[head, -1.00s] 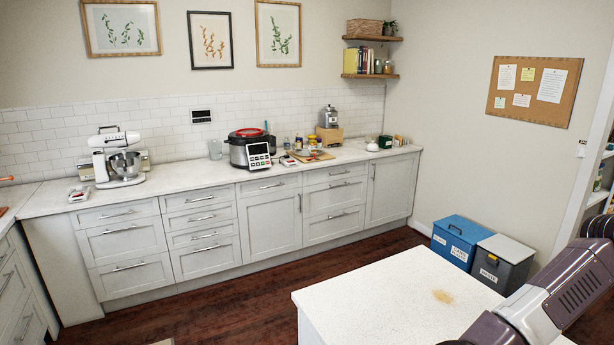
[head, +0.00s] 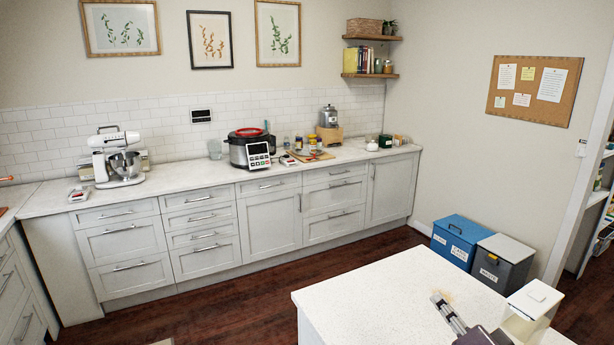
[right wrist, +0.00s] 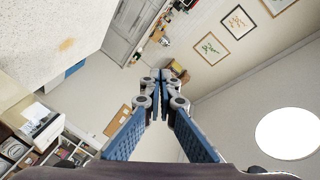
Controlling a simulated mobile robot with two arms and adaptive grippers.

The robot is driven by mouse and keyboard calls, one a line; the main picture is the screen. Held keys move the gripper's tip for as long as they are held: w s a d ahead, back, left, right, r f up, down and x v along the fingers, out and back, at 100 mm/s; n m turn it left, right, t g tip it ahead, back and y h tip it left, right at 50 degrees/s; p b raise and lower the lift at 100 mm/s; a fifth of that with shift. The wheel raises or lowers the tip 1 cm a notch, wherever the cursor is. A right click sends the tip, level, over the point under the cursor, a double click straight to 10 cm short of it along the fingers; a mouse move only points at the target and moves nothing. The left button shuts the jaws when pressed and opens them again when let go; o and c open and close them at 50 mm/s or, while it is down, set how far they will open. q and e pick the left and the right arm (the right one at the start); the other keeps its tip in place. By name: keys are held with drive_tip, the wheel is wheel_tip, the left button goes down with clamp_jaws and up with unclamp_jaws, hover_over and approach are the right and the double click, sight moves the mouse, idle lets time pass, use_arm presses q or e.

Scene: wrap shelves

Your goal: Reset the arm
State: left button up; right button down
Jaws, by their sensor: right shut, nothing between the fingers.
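My right gripper (head: 439,299) shows at the lower right of the head view, over the white island top (head: 370,290). In the right wrist view, the right gripper (right wrist: 158,78) has its fingers together with nothing between them. The blue pads run up both sides to the joined tips. Parts of my right arm show at the bottom right of the head view. My left gripper is not in view.
A blue bin (head: 458,240) and a grey bin (head: 503,262) stand behind the island. The long counter (head: 190,183) holds a mixer (head: 118,160) and a cooker (head: 248,150). Dark floor lies between.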

drive_tip(key=s+a+f+n+g, duration=0.4)
drive_tip(key=s+f, duration=0.3)
drive_tip(key=f, duration=0.5)
drive_tip(key=s+a+f+n+g+h, duration=0.1)
drive_tip(key=s+f+n+g, duration=0.35)
drive_tip(key=s+f, duration=0.55)
drive_tip(key=s+a+f+n+g, duration=0.1)
drive_tip(key=s+f+n+g, duration=0.35)
drive_tip(key=s, duration=0.95)
wheel_tip(320, 180, down, 35)
drive_tip(key=s+m+g+b, duration=0.1)
drive_tip(key=s+b, duration=0.2)
drive_tip(key=b, duration=0.4)
use_arm(q)
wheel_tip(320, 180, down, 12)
drive_tip(key=b, duration=0.5)
use_arm(e)
drive_tip(key=s+d+f+g, duration=0.1)
drive_tip(key=s+d+f, duration=0.1)
drive_tip(key=s+f, duration=1.4)
wheel_tip(320, 180, down, 3)
drive_tip(key=shift+d+g, duration=0.3)
drive_tip(key=shift+d, duration=0.05)
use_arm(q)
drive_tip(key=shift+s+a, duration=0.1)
